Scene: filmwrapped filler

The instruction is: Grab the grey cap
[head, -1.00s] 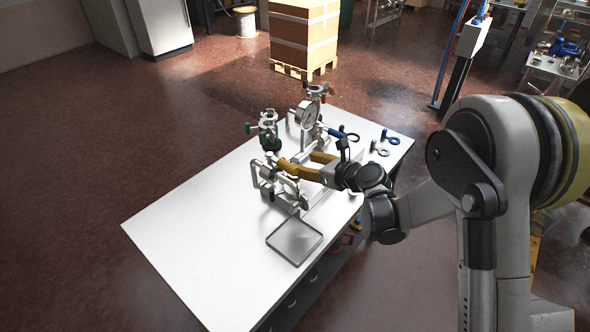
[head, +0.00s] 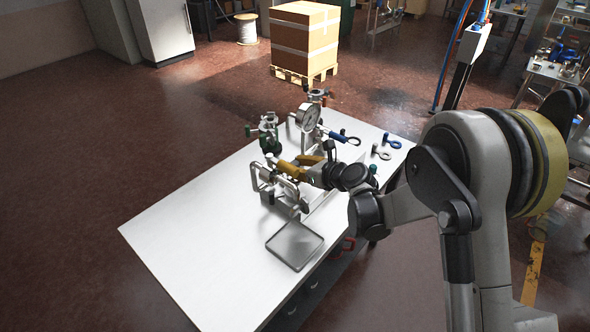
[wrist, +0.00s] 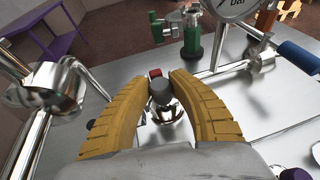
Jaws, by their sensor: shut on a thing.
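The grey cap (wrist: 160,92) is a small rounded dark-grey piece between the tips of my two yellow fingers in the wrist view. My gripper (wrist: 162,84) is shut on it, the fingers touching it from both sides. A small red part (wrist: 154,73) shows just beyond the cap, and some metal shows below it. In the head view my gripper (head: 289,163) is over the metal fixture on the white table (head: 190,235). I cannot make out the cap clearly there.
A round pressure gauge (head: 309,117) stands behind my gripper, with a green valve (head: 268,135) to its left. Silver clamps and pipes (wrist: 45,90) are close on the left. A shallow grey tray (head: 294,245) lies in front. The table's left part is clear.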

